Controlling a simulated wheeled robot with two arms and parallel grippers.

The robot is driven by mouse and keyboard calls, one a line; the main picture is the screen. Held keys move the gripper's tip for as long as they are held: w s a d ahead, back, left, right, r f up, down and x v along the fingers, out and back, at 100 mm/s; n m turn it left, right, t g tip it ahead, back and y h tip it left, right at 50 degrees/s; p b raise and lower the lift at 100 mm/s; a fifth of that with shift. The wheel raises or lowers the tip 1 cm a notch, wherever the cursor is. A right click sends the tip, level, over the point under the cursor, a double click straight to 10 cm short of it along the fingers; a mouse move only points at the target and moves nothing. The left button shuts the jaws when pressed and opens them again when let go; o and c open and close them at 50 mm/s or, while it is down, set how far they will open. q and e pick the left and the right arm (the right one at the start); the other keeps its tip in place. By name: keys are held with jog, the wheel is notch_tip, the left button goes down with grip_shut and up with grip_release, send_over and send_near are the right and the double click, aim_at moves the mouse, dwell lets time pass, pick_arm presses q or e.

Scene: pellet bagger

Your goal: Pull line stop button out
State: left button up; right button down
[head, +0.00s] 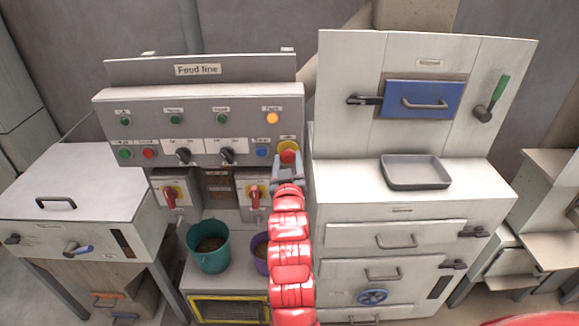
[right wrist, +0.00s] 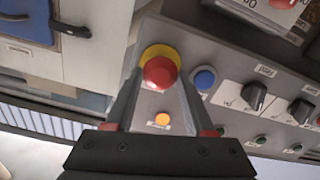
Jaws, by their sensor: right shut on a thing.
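The line stop button (head: 288,156) is a red mushroom head on a yellow collar, at the lower right corner of the Feed line panel (head: 200,104). In the right wrist view the button (right wrist: 160,73) sits between the two finger ends, with the yellow collar showing behind it. My right gripper (right wrist: 159,80) is shut on the button's red head. In the head view the right gripper (head: 288,163) reaches up to the panel and partly covers the button's lower side. My left gripper is not in view.
A blue push button (head: 261,152) sits close left of the stop button, with an orange lamp (head: 272,118) above. Red rotary switches (head: 170,197) are below. A teal bucket (head: 208,252) and a purple bucket (head: 261,258) stand beneath. A white cabinet (head: 400,209) with a grey tray (head: 415,172) is right.

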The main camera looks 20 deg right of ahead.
jog(key=shift+c, duration=1.2)
grip_release()
jog(key=shift+s, duration=0.1)
jog(key=shift+s+a+f, duration=0.1)
jog(key=shift+s+a, duration=0.1)
jog(key=shift+s, duration=0.1)
jog(key=p+v, duration=0.8)
jog(key=v, duration=0.8)
jog(key=shift+s, duration=0.3)
